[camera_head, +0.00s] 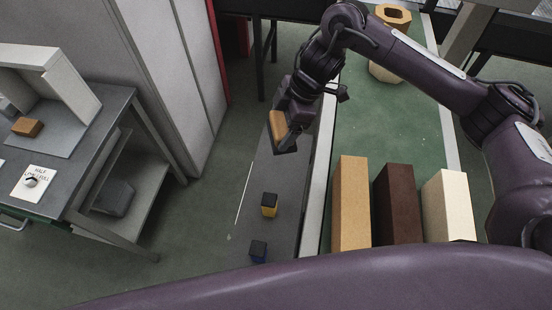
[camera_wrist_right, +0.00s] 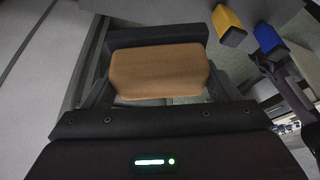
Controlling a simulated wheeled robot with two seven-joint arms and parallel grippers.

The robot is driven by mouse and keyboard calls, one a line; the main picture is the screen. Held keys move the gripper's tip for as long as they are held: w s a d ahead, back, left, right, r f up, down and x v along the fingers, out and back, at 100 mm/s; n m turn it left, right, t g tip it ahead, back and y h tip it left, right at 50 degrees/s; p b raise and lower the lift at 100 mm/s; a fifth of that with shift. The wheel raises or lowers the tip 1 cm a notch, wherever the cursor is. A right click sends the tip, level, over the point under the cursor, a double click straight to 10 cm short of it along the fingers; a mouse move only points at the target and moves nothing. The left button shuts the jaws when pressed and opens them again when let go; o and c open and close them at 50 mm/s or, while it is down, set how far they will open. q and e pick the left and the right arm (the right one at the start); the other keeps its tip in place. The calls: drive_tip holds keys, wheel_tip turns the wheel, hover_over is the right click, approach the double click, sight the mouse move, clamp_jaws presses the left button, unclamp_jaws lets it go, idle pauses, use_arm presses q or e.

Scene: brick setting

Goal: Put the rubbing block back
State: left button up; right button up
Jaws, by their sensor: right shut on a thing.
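My right gripper (camera_head: 287,128) is shut on a tan-orange block (camera_head: 277,127), which I take as the rubbing block. It is held above a long grey strip beside the green bench. In the right wrist view the tan block (camera_wrist_right: 160,70) sits between the fingers of the right gripper (camera_wrist_right: 158,80); a dark bar lies along its far side, and I cannot tell whether that is a finger or part of the block. A yellow block with a black top (camera_head: 269,204) and a blue one with a dark top (camera_head: 258,250) stand on the strip. My left gripper is out of view.
The green bench top (camera_head: 400,130) bears a tan brick (camera_head: 351,200), a dark brown brick (camera_head: 394,205), a cream brick (camera_head: 447,205) and a hollow tan piece (camera_head: 390,50). A grey table (camera_head: 105,115) at left holds an orange-brown block (camera_head: 27,127) and a paper note (camera_head: 33,182).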

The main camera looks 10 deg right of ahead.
drive_tip(key=shift+w+f, duration=0.15)
drive_tip(key=shift+f, duration=7.8)
drive_tip(key=shift+f, duration=0.1)
drive_tip(key=o, duration=1)
drive_tip(key=shift+o, duration=0.2)
drive_tip(key=v, duration=1.2)
drive_tip(key=shift+a, duration=0.1)
